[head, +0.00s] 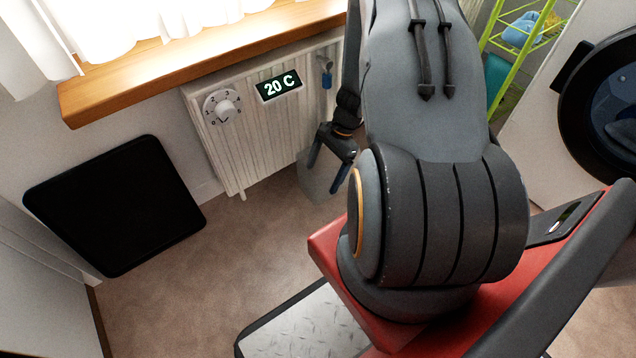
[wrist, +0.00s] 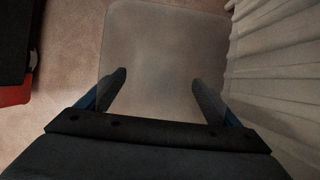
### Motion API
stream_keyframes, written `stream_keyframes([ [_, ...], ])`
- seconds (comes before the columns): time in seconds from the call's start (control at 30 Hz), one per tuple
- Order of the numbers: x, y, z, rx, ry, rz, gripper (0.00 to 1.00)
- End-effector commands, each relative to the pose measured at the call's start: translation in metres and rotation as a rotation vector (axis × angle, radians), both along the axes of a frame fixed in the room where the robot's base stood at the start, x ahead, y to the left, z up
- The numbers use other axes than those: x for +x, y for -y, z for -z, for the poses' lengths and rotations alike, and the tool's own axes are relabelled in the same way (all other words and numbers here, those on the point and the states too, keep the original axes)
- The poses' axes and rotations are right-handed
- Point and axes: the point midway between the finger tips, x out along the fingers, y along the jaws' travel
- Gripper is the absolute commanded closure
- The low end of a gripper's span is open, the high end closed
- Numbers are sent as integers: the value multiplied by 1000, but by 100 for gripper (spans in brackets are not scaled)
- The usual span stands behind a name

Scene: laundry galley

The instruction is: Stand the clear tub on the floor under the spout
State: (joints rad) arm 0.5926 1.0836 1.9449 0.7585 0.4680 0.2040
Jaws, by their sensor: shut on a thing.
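The clear tub (head: 316,183) is a see-through, pale box near the radiator's lower right end in the head view. In the wrist view the tub (wrist: 165,45) fills the upper middle, its rounded far edge against the carpet. My gripper (head: 331,163) points down at the tub. In the wrist view my gripper (wrist: 160,88) has its two blue-backed fingers apart, with the tub held between them. The spout (head: 326,76) is a small blue fitting on the radiator's right end, above the tub. I cannot tell whether the tub's base touches the floor.
The white ribbed radiator (head: 255,120), with a dial (head: 222,107) and a "20 C" display (head: 279,86), stands close beside the tub. A black panel (head: 115,205) leans at the left wall. Carpet (head: 200,265) lies clear between. A green rack (head: 510,40) and a washer (head: 605,110) stand right.

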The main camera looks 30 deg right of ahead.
Motion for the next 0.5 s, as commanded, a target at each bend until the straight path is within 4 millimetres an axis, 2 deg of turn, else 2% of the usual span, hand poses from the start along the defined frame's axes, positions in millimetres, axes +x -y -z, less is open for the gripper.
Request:
stream_keyframes([
  [0.03, 13, -1, 3, -1, 3, -4, 40],
  [0.1, 26, -1, 2, -2, 3, -3, 40],
  [0.2, 22, -1, 16, 1, -2, 1, 40],
  [0.5, 22, -1, 33, 2, -1, 1, 40],
])
